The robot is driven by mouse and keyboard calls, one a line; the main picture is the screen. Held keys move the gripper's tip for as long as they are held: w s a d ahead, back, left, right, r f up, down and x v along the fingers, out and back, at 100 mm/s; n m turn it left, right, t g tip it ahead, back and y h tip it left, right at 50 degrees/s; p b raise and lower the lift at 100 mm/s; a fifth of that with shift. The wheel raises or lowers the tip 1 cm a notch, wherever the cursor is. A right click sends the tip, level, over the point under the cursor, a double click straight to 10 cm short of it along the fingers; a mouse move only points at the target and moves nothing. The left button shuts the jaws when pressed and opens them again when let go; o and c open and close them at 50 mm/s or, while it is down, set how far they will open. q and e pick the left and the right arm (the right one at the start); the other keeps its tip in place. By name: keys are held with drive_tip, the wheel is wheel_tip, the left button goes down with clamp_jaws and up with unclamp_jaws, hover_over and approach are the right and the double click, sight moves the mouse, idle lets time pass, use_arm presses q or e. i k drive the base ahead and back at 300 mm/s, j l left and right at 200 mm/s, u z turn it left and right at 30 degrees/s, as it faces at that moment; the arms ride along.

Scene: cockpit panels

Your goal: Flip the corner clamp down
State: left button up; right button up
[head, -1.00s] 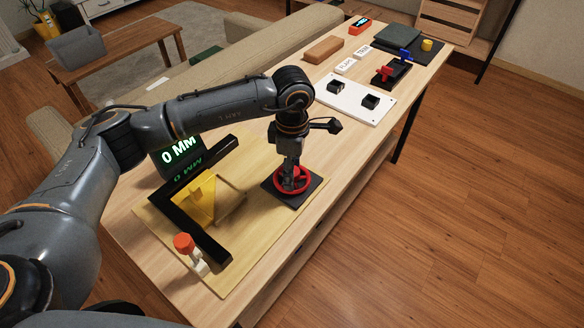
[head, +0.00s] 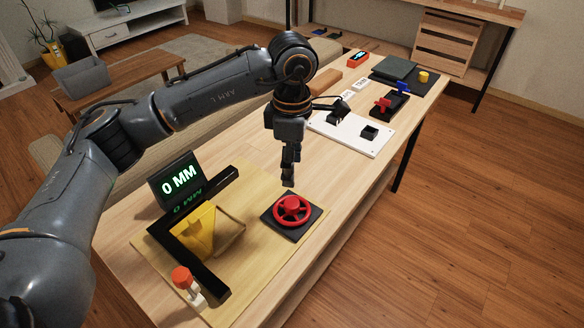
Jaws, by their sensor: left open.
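What looks like the corner clamp (head: 189,286) stands at the front left of the yellowish board, beside the near end of a black L-shaped fence (head: 187,253). It has an orange-red knob on top and a pale base, and its handle points up. My left gripper (head: 288,181) is open and empty, pointing down in the air just behind and above a red handwheel (head: 291,210) on a dark square plate. It is apart from the wheel and well to the right of the clamp. My right gripper is not in view.
A yellow piece (head: 196,232) and a thin wooden frame (head: 226,240) lie inside the fence. A display (head: 177,181) reading 0 MM stands behind it. A white plate with black blocks (head: 350,134) is farther back. The table's right side drops to open floor.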

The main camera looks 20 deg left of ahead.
sight(181, 279)
drive_tip(key=k+l, duration=0.65)
drive_tip(key=k, duration=0.25)
